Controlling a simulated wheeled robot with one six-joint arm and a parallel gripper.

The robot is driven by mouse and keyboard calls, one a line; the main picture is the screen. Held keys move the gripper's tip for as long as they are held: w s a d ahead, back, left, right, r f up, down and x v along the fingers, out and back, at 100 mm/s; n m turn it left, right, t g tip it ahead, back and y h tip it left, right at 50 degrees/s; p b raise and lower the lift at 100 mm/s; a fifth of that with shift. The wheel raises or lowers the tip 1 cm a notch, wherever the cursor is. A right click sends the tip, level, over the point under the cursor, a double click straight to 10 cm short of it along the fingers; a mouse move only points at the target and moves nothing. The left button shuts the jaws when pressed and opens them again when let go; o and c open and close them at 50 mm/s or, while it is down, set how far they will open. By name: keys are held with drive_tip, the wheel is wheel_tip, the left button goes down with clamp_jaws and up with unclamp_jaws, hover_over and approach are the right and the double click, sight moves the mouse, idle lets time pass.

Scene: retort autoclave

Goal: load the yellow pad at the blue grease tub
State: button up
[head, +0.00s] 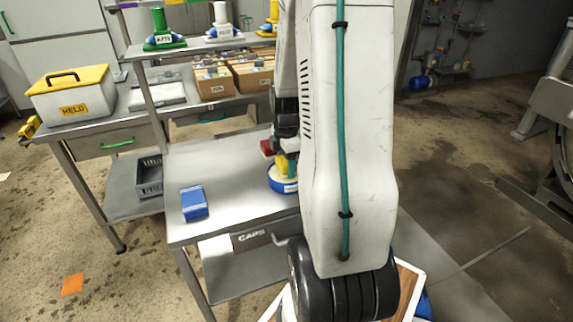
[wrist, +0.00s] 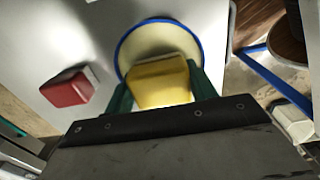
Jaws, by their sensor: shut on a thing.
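The blue grease tub (head: 283,184) stands on the steel table, partly hidden behind my arm. In the wrist view it is a round tub with a blue rim and pale contents (wrist: 158,42). The yellow pad (wrist: 160,84) is between the two green fingers of my gripper (wrist: 163,88), which is shut on it. The pad overlaps the near part of the tub's opening in the wrist view. I cannot tell whether the pad touches the grease. In the head view the pad (head: 281,166) shows just above the tub.
A red block (wrist: 67,90) lies left of the tub. A blue box (head: 194,203) lies on the steel table (head: 230,185), whose left part is otherwise mostly clear. A shelf with cardboard boxes (head: 214,84) stands behind. A case marked HELD (head: 72,95) sits at the left.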

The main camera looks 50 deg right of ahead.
drive_tip(key=shift+r, duration=3.2)
